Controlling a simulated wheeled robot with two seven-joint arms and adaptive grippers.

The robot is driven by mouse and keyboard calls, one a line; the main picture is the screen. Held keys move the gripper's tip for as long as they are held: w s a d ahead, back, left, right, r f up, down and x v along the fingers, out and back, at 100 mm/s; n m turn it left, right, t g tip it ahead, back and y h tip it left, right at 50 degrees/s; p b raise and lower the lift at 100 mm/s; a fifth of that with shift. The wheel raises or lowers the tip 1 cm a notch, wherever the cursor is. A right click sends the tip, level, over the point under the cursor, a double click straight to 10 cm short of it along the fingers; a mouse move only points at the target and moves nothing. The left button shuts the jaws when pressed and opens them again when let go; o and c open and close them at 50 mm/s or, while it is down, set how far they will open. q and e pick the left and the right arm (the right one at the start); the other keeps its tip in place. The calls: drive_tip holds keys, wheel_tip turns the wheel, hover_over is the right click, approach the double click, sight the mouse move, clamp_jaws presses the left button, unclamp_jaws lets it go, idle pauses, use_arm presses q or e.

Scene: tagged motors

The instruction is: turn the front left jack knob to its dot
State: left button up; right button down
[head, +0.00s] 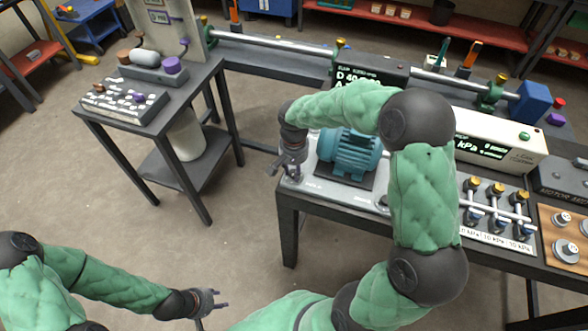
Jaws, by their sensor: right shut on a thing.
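A teal motor (350,153) stands on a light plate (318,187) at the near left of the workbench. My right gripper (284,171) reaches down at the plate's front left corner. It is shut on a small knob there, the front left jack knob, which is mostly hidden by the fingers. The dot for this knob cannot be made out. A front right jack (383,202) is partly hidden behind my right arm. My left gripper (221,299) is low at the bottom left, over the floor, with its fingers apart and empty.
A dark side table (180,112) with a button panel stands at the left. A white leak tester (500,140), gauge valves (485,205) and a wooden board (545,222) are to the right. A shaft rig (280,45) runs behind. The floor between side table and workbench is clear.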

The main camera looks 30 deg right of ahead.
idle(0.4)
drive_tip(key=c, duration=0.9)
unclamp_jaws()
drive_tip(key=shift+c, duration=0.2)
wheel_tip(320, 180, up, 12)
